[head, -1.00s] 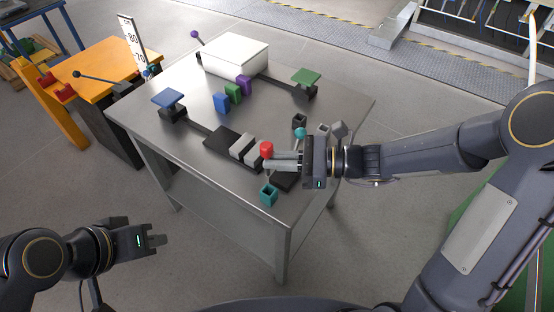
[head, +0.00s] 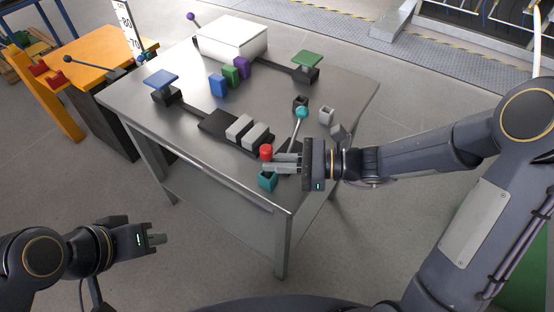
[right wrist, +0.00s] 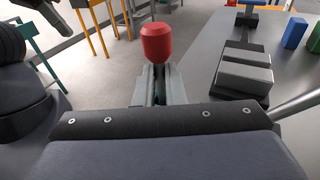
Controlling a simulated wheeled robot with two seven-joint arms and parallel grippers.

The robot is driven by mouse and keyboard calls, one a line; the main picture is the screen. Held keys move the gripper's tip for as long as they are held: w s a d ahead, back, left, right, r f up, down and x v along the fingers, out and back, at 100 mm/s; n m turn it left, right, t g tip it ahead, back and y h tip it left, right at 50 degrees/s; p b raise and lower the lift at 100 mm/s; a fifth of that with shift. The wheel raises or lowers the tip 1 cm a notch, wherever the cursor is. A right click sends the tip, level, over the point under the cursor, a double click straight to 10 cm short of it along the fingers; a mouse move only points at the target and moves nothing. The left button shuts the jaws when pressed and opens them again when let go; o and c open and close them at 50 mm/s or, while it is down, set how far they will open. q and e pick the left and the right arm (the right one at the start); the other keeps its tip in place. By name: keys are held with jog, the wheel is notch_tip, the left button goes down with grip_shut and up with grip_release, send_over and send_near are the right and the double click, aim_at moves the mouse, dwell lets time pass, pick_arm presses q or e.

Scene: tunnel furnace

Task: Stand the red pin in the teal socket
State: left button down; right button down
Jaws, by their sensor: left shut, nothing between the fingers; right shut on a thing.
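The red pin (head: 266,152) is held in the fingertips of my right gripper (head: 280,163), which is shut on it. In the right wrist view the red pin (right wrist: 157,43) stands up from between the fingers, its lower part hidden. The teal socket (head: 268,181) is a small square open-topped block near the table's front corner. In the head view it appears just below the red pin; the height between them is hard to tell. My left gripper (head: 157,239) is shut and empty, off the table at lower left.
The metal table (head: 175,130) carries a black fixture with grey blocks (head: 246,132) close by. A lever with a teal knob (head: 302,112) rises beside my right gripper. Black (head: 300,103) and grey (head: 326,115) sockets sit behind. A white box (head: 232,40) is at the back.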

jog(key=shift+f, duration=0.5)
jog(key=c, duration=1.4)
grip_release()
jog(key=shift+c, duration=0.2)
jog(key=d, duration=0.5)
jog(key=s+d+r, duration=0.1)
jog(key=d, duration=0.1)
jog(key=shift+s+d+p, duration=0.1)
jog(key=shift+d+p, duration=0.2)
jog(key=shift+d, duration=0.05)
